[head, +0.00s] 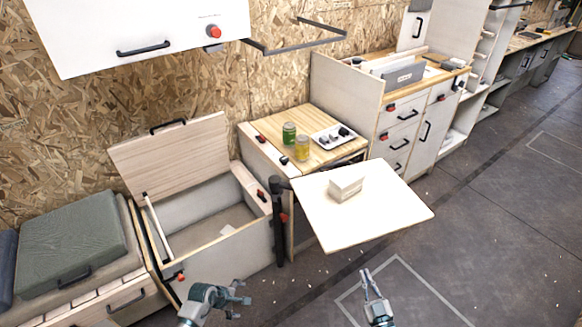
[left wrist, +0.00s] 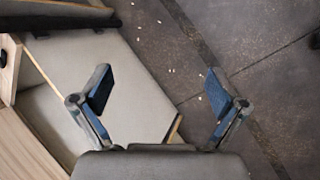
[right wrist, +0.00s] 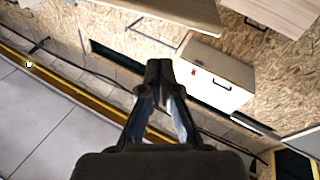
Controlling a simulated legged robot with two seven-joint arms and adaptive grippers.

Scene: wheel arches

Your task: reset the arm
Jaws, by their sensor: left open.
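My left gripper (head: 240,301) is in the lower part of the head view, in front of the open storage box. It is open and empty; its two blue-padded fingers stand wide apart in the left wrist view (left wrist: 160,92). My right gripper (head: 366,272) points up over the dark floor, to the right of the left one and below the white tabletop. In the right wrist view (right wrist: 159,72) its fingertips meet, with nothing seen between them.
The storage box (head: 250,236) has its wooden lid (head: 170,155) raised. A white tabletop (head: 395,215) carries a pale block (head: 346,189). Behind it, a wooden counter (head: 270,125) holds a green can (head: 289,134), a yellow can (head: 302,148) and a tray (head: 333,137). Floor at right is clear.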

